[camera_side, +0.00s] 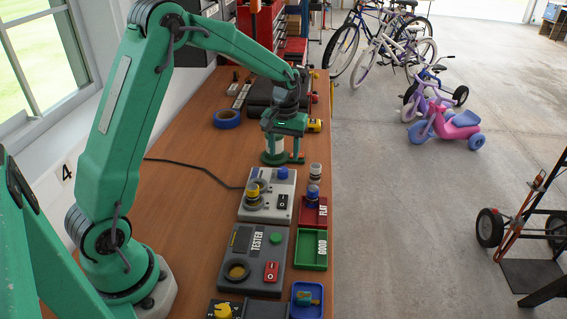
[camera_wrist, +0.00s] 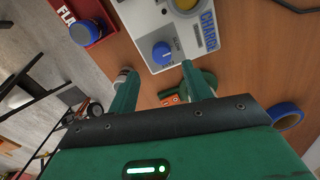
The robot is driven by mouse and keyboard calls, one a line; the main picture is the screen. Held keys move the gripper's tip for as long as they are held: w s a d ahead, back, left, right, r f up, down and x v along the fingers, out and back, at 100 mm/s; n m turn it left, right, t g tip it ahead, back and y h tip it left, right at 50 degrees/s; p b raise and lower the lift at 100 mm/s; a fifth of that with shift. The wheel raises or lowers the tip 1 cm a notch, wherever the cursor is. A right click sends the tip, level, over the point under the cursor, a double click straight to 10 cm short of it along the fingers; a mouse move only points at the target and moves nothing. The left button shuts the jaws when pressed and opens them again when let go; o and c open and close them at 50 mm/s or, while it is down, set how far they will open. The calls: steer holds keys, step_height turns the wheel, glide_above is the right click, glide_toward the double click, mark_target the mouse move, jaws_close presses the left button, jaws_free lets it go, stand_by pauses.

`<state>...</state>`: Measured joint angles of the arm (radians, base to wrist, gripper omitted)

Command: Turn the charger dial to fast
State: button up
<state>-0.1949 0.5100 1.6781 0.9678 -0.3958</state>
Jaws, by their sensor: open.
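The charger (camera_side: 266,213) is a light grey box on the bench with a blue dial (camera_side: 283,173) at its far right corner, a black switch, and a yellow-topped cell in a round socket. In the wrist view the charger (camera_wrist: 140,22) lies at the top, with the blue dial (camera_wrist: 161,52) facing the camera. The dial's setting is too small to read. My gripper (camera_side: 286,157) is just beyond the charger's far edge, near the dial. In the wrist view my gripper (camera_wrist: 158,78) has its two fingers apart, the dial showing beyond the tips, not clasped.
A green GOOD tray (camera_side: 325,262) and a grey tester (camera_side: 246,266) are nearer. Blue tape (camera_side: 227,118) lies farther back. A black cable crosses the bench; bare wood lies left of the charger.

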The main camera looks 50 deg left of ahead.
mark_target(283, 169)
steer(key=shift+a+f, duration=0.1)
steer(key=shift+f, duration=2.75)
steer(key=c, duration=1)
